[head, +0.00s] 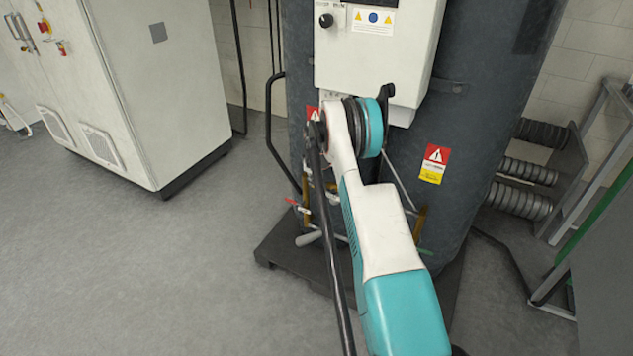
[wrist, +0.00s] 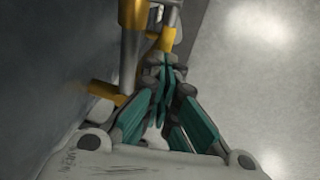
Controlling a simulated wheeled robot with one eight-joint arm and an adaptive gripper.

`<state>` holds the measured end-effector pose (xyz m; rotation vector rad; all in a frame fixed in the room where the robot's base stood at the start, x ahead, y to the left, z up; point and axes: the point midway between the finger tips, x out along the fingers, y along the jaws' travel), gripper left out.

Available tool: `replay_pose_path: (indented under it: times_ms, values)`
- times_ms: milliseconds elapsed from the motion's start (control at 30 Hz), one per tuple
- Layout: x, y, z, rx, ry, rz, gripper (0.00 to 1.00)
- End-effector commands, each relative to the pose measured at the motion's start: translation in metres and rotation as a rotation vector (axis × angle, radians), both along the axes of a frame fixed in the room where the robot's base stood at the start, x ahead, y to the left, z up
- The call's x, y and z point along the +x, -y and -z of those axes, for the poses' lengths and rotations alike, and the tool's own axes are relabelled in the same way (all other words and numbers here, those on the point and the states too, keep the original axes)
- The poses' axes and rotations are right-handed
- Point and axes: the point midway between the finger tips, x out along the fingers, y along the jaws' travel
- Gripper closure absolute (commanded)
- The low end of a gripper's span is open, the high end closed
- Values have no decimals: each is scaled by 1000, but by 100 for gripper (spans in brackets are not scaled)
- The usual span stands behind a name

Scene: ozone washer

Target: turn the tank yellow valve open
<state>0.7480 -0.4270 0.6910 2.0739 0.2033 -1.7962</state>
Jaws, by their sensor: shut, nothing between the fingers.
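The dark grey tank (head: 465,110) stands upright behind my arm in the head view. Yellow pipe parts show low on its front, on the left (head: 306,192) and on the right (head: 420,222) of my arm. In the wrist view, a grey pipe with a yellow fitting (wrist: 134,14) runs down beside the tank wall (wrist: 50,70), and a yellow bar (wrist: 104,88) sticks out to the left. My gripper (wrist: 163,70) is shut and empty, its tips close to a smaller yellow piece (wrist: 167,40). I cannot tell whether they touch. My arm hides the gripper in the head view.
A small red handle (head: 291,201) sits at the tank's lower left, above a dark base plate (head: 280,262). A white control box (head: 375,60) hangs on the tank above my arm. A white cabinet (head: 150,90) stands left. The floor (head: 130,270) at the left is clear.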

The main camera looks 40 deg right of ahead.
Motion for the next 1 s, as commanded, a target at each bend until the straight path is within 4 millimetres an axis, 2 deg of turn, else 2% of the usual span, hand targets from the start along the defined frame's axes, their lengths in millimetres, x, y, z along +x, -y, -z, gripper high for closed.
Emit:
replay_pose_path:
  times_ms: [700, 867, 1000]
  values:
    - [2, -1, 2, 1, 2, 0, 100]
    - [0, -3, -11, 1, 2, 0, 100]
    - [-4, -6, -32, 1, 2, -1, 100]
